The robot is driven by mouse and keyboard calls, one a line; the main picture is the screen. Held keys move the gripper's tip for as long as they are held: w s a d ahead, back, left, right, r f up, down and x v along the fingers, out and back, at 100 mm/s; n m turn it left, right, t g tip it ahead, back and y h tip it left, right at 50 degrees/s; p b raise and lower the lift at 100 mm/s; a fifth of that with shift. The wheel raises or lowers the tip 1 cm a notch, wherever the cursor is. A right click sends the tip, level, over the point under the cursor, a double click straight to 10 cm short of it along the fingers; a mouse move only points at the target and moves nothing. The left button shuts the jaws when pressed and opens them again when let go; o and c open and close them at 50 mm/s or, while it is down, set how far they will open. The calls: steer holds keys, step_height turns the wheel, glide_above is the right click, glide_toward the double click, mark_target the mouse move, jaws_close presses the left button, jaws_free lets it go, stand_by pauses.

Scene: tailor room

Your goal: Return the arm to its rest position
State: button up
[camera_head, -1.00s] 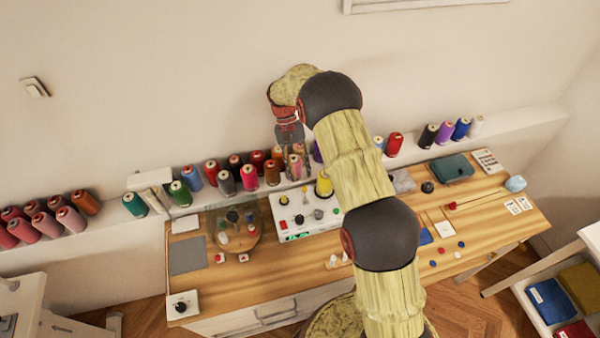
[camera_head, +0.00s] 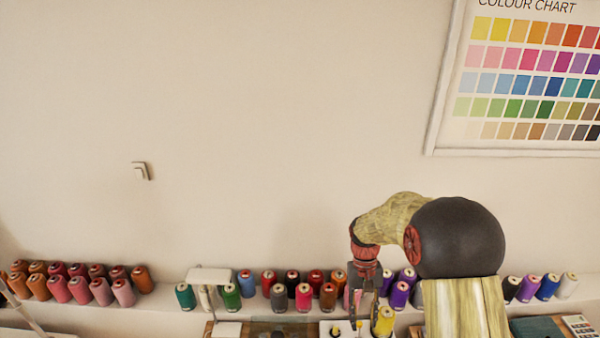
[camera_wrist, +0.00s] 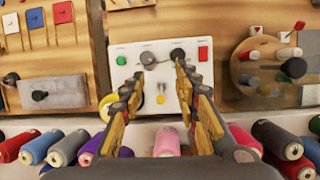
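My arm rises at the lower right of the head view, with its large dark joint and yellowish links bent over toward the left. My gripper (camera_head: 362,306) hangs from the end of it, pointing down in front of the row of thread spools. In the wrist view my gripper (camera_wrist: 158,70) has its two fingers apart with nothing held between them.
A colour chart (camera_head: 530,75) hangs at upper right. The wall above the ledge is mostly bare.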

steer(key=s+r+t+b, duration=0.3)
steer(key=s+r+t, duration=0.1)
steer(key=s+r, duration=0.5)
steer(key=s+r+t+b, duration=0.4)
steer(key=s+r, duration=0.5)
steer(key=s, duration=0.5)
steer(key=shift+s+d+r+n+t, duration=0.3)
steer(key=shift+d+t, duration=0.1)
steer(key=shift+t, duration=0.3)
steer(key=shift+o, duration=0.2)
steer(key=shift+w, duration=0.1)
